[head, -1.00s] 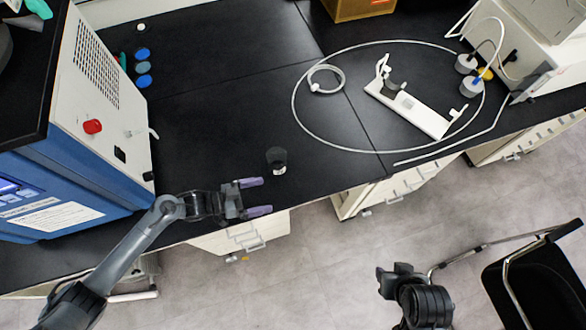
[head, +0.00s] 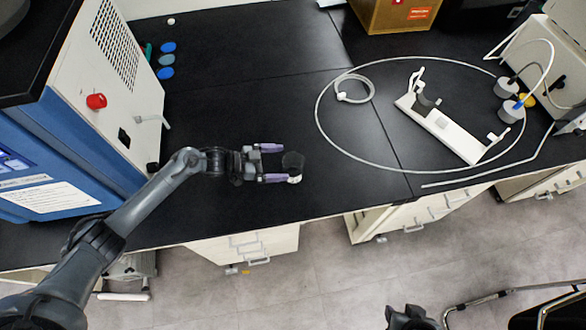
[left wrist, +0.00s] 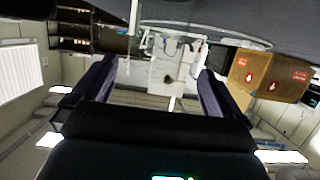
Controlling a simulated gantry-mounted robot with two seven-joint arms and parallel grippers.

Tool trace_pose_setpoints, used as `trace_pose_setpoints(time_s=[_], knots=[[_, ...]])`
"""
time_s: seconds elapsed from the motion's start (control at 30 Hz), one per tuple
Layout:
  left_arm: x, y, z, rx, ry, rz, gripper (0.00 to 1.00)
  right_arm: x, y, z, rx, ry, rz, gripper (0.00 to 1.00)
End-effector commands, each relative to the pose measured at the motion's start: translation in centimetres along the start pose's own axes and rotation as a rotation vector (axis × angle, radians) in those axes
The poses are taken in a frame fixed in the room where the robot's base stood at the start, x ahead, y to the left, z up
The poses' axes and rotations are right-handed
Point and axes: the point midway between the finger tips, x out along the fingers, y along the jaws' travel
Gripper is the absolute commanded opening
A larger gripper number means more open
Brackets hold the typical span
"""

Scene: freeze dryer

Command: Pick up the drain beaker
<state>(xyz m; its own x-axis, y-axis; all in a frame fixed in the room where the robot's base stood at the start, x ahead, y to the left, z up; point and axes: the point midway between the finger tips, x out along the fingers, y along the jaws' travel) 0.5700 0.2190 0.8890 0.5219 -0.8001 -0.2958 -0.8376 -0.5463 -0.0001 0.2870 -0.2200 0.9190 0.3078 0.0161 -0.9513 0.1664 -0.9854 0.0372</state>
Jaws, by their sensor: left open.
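The drain beaker (head: 293,162), a small dark see-through cup with a pale patch near its base, stands upright on the black bench in the head view. My left gripper (head: 277,162) is open, its two purple fingers pointing right. The fingertips reach the beaker's left side; whether they touch it, I cannot tell. In the left wrist view the open fingers (left wrist: 155,85) stand wide apart, and I cannot make out the beaker between them. Part of my right gripper (head: 409,318) shows at the bottom edge of the head view; its jaws are not clear.
A blue and white machine (head: 90,110) with a red knob stands at the left. A looped white tube (head: 322,130) surrounds a white stand (head: 450,132) on the right. The bench front edge is near the beaker.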

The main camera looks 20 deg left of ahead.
Motion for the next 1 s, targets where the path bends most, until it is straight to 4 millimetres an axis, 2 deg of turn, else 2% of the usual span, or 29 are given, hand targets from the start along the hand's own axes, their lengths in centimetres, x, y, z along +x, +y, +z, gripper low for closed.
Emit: trace_pose_setpoints(time_s=[0.43, 0.77, 0.8, 0.87, 1.0], knots=[[4.6, 0.7, 0.2, -0.001, 0.002, 0.0, 1.0, 0.2, -0.2, 0.0, 0.008, 0.001, -0.007, 0.43], [5.3, 0.7, 0.2, 0.0, 0.0, 0.001, 1.0, 0.3, -0.1, 0.1, 0.003, -0.001, -0.004, 0.43], [5.3, 0.7, 0.2, 0.0, 0.0, 0.001, 0.98, 0.3, -0.1, 0.1, 0.002, -0.001, -0.003, 0.43], [5.3, 0.7, 0.2, 0.0, 0.001, 0.001, 0.89, 0.3, 0.0, 0.1, 0.0, -0.001, -0.001, 0.43], [5.3, 0.7, 0.2, 0.0, 0.001, 0.001, 0.68, 0.3, 0.1, 0.1, -0.004, -0.002, 0.002, 0.43]])
